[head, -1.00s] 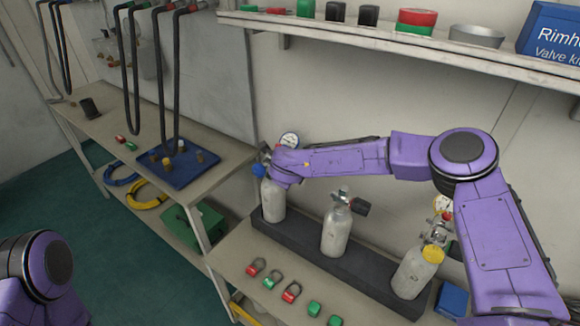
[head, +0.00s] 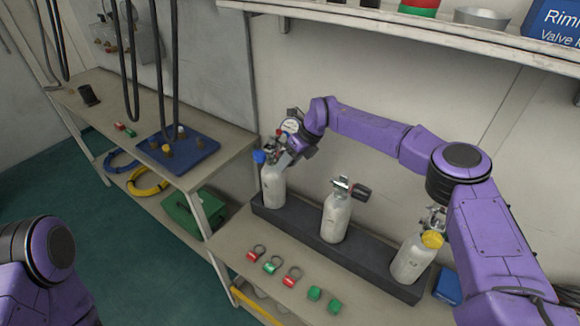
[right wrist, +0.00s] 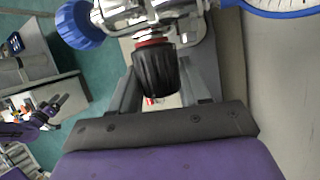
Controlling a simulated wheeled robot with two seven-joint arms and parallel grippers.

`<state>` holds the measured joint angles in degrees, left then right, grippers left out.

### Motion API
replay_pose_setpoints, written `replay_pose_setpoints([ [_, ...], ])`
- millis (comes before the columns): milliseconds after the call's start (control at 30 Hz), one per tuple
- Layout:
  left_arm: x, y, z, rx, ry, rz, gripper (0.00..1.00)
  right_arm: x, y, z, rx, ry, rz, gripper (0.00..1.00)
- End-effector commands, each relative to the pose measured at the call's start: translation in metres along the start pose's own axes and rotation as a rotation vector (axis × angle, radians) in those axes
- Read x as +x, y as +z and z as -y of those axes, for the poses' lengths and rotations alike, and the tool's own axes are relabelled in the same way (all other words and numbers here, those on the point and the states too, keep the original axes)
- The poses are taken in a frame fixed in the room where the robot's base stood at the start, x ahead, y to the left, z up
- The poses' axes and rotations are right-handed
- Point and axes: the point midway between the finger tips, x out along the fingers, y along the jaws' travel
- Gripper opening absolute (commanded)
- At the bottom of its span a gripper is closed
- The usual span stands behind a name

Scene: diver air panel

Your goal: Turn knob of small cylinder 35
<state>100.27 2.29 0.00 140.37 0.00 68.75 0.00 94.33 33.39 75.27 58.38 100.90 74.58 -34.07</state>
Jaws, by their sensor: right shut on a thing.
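The left cylinder (head: 273,187) has a valve with a blue knob and a gauge (head: 290,127). My right gripper (head: 287,146) is at this valve. In the right wrist view its fingers (right wrist: 157,84) are shut on a black ribbed knob (right wrist: 155,68) with a red ring. The blue knob (right wrist: 80,24) is beside it. The middle cylinder (head: 335,219) and right cylinder (head: 411,260) stand free. I cannot read any cylinder number. What seems my left gripper (right wrist: 48,110) is small in the right wrist view; its jaws are unclear.
Red and green shackle-like pieces (head: 272,264) and green blocks (head: 314,293) lie on the bench before the rack. A shelf (head: 400,25) runs above. A blue tray (head: 190,157) lies on the left bench, near hanging black hoses (head: 160,70).

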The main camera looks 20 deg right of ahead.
Motion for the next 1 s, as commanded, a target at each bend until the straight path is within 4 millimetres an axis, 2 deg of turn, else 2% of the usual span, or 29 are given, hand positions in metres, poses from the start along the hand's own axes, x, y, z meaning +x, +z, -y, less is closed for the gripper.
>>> replay_pose_setpoints([
  [33,0.009,0.004,-0.001,0.0,0.0,0.0,0.69,0.005,-0.001,0.002,0.012,0.025,0.001,0.16],
  [300,0.024,0.01,-0.002,0.0,0.0,0.0,0.69,0.003,-0.001,0.001,0.056,0.132,-0.006,0.16],
  [933,0.027,0.011,-0.002,0.0,0.0,0.0,0.69,0.0,0.0,0.0,0.072,0.169,-0.01,0.16],
  [967,0.027,0.011,-0.002,0.0,0.0,0.0,0.69,0.0,0.0,-0.001,0.072,0.169,-0.01,0.56],
  [1000,0.027,0.011,-0.002,0.0,0.0,0.0,0.69,0.0,0.0,-0.001,0.072,0.169,-0.01,0.68],
])
